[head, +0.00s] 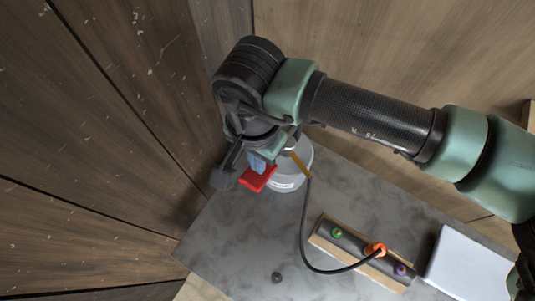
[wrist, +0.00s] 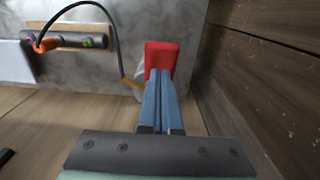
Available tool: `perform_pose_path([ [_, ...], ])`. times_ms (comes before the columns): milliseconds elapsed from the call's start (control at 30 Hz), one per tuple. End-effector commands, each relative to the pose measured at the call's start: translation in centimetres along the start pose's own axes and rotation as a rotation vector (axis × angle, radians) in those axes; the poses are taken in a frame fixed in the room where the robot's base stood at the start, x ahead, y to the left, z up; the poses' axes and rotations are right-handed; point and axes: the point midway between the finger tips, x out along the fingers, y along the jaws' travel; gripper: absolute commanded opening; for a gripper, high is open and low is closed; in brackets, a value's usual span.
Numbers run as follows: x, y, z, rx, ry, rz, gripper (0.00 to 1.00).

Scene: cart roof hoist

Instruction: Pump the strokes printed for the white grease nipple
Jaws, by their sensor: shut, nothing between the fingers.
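My gripper (head: 257,164) is shut and empty, its blue fingers (wrist: 163,100) pointing down side by side. The fingertips are at a red pad (head: 259,180), seen in the wrist view (wrist: 162,55); I cannot tell if they touch it or hover. A round grey grease pump (head: 290,186) stands partly hidden behind the gripper, with a brass-coloured rod (head: 298,160). Its black hose (head: 303,225) runs to an orange coupler (head: 375,249) on a dark bar. A green nipple (head: 336,232) and a purple nipple (head: 400,269) flank the coupler. No white nipple shows; the coupler may cover one.
The bar sits on a wooden strip (head: 321,243) on the grey table (head: 240,240). A white panel (head: 460,265) lies at the right; no print is readable on it. A small dark knob (head: 277,277) is near the front. A wooden wall (head: 120,130) stands close on the left.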

Motion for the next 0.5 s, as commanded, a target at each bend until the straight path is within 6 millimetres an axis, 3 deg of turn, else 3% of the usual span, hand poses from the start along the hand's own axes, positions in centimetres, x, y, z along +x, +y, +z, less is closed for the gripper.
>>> perform_pose_path([
  [267,0.4,0.0,0.0,0.000,0.000,0.000,0.00],
  [500,2.5,0.0,0.0,0.000,0.001,0.000,0.00],
])
